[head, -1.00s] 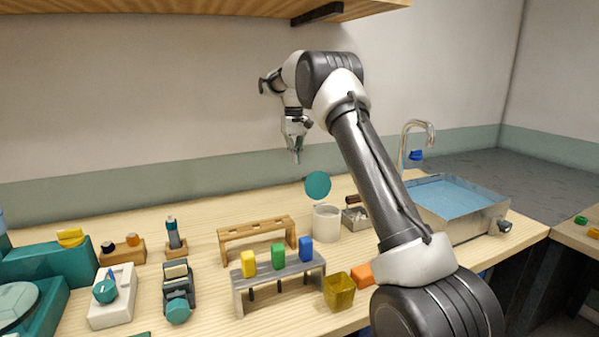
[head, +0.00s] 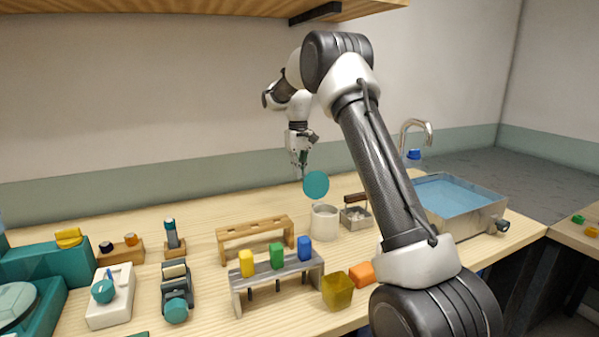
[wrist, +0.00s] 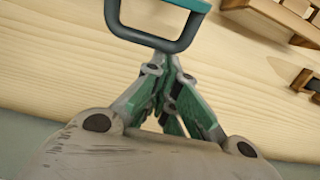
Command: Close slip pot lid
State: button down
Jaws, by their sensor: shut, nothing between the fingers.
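The slip pot (head: 324,224) is a pale cylinder standing on the wooden bench. Its round teal lid (head: 316,185) stands up on edge above the rim, so the pot is open. My gripper (head: 301,177) is shut and empty, pointing down just left of the lid and behind it. I cannot tell whether it touches the lid. In the wrist view my gripper's fingers (wrist: 172,115) are together, near a dark grey loop (wrist: 160,42) with a teal edge, which looks like the lid's handle.
A wooden rack (head: 255,232) and a metal rack (head: 277,275) with coloured blocks stand left and in front of the pot. A small metal tray (head: 356,217) sits right of it.

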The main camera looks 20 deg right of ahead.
jog(key=shift+s+r+t, duration=0.35)
jog(key=shift+t, duration=0.05)
dwell(0.7)
jog(key=s+r+t, duration=0.1)
jog(key=s+t, duration=0.1)
jog(key=s+r+t, duration=0.1)
jog(key=s+t, duration=0.1)
jog(key=s+r+t, duration=0.1)
jog(key=s+t, duration=0.1)
jog(key=shift+s+r+t, duration=0.2)
jog(key=shift+t, duration=0.2)
jog(key=s+f, duration=0.2)
jog(key=s, duration=0.8)
jog(key=shift+f, duration=0.4)
dwell(0.8)
